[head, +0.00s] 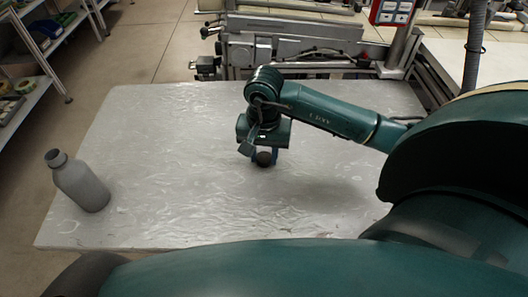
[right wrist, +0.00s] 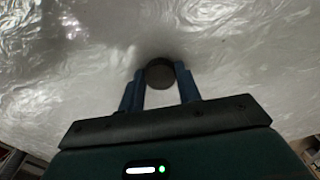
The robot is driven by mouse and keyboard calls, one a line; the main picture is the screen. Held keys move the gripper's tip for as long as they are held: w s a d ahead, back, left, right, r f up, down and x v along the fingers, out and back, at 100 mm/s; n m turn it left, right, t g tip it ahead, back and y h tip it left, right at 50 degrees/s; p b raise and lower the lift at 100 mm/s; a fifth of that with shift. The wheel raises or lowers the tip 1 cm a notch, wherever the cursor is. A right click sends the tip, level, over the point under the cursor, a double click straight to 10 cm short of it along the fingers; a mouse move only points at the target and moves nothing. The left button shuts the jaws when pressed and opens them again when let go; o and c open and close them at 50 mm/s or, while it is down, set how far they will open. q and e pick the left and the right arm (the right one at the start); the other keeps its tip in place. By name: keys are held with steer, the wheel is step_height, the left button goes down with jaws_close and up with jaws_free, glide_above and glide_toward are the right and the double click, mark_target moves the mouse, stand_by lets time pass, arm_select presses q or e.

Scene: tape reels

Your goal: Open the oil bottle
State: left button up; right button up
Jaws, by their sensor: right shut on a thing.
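A grey bottle (head: 79,182) stands upright at the left end of the table, with a darker neck and top. My right gripper (head: 264,157) is over the middle of the table, pointing down, far to the right of the bottle. It is shut on a small dark round cap (head: 265,158). In the right wrist view the cap (right wrist: 160,73) sits between the blue fingertips (right wrist: 161,85). I cannot tell whether the cap touches the table. My left gripper is not in view.
The pale, glossy table (head: 180,130) is bare between the bottle and my right gripper. Metal machinery (head: 290,45) stands along the table's far edge. Shelves (head: 35,65) stand at the far left, across the floor.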

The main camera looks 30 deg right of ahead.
steer(key=o, duration=1.1)
steer(key=shift+c, duration=0.2)
step_height(320, 180, up, 12)
steer(key=shift+r, duration=0.15)
